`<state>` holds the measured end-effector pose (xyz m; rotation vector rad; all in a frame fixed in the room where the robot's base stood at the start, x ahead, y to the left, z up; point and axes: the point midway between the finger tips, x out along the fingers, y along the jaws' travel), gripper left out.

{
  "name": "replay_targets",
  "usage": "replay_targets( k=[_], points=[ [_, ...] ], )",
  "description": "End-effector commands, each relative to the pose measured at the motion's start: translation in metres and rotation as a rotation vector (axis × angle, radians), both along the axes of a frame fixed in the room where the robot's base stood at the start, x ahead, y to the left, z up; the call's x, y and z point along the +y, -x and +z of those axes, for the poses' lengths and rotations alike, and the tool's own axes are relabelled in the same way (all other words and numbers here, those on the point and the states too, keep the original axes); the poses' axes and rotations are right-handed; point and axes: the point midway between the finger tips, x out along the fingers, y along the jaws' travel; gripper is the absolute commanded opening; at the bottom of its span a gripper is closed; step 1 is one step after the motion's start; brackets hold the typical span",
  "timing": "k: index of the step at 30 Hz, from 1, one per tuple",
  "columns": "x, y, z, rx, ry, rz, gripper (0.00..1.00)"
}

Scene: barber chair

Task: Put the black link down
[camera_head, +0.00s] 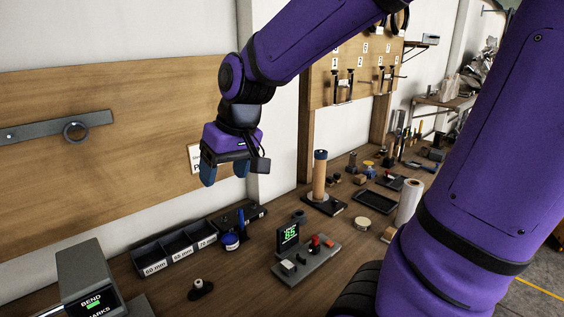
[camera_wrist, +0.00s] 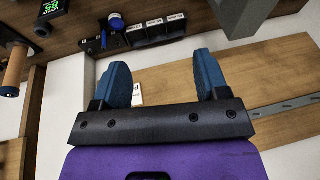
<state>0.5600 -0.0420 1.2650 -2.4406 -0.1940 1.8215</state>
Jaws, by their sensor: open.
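My gripper (camera_head: 225,172) hangs in the air in front of the wooden wall panel, above and behind the labelled bins. Its two blue fingers are apart with nothing between them, as the wrist view also shows (camera_wrist: 162,72). A small black piece with a pale round top (camera_head: 201,288) stands on the bench at the front, well below my gripper; it may be the black link, but it is too small to be sure. It touches neither finger.
Black labelled bins (camera_head: 176,248) line the bench's back edge. A grey box with a BEND screen (camera_head: 90,280) stands front left. A control panel (camera_head: 306,259) and a wooden cylinder on a black base (camera_head: 319,178) stand to the right. A grey bar with a ring (camera_head: 60,126) is on the wall.

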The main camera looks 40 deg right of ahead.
Motion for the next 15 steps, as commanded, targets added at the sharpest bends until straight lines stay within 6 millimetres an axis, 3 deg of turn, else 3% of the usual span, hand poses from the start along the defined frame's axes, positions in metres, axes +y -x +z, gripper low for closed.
replay_targets(
  k=[6,15],
  points=[
    [-0.011,0.048,0.028,-0.068,0.036,-0.012,0.68],
    [-0.023,0.107,0.048,-0.145,0.106,-0.044,0.68]
  ],
)
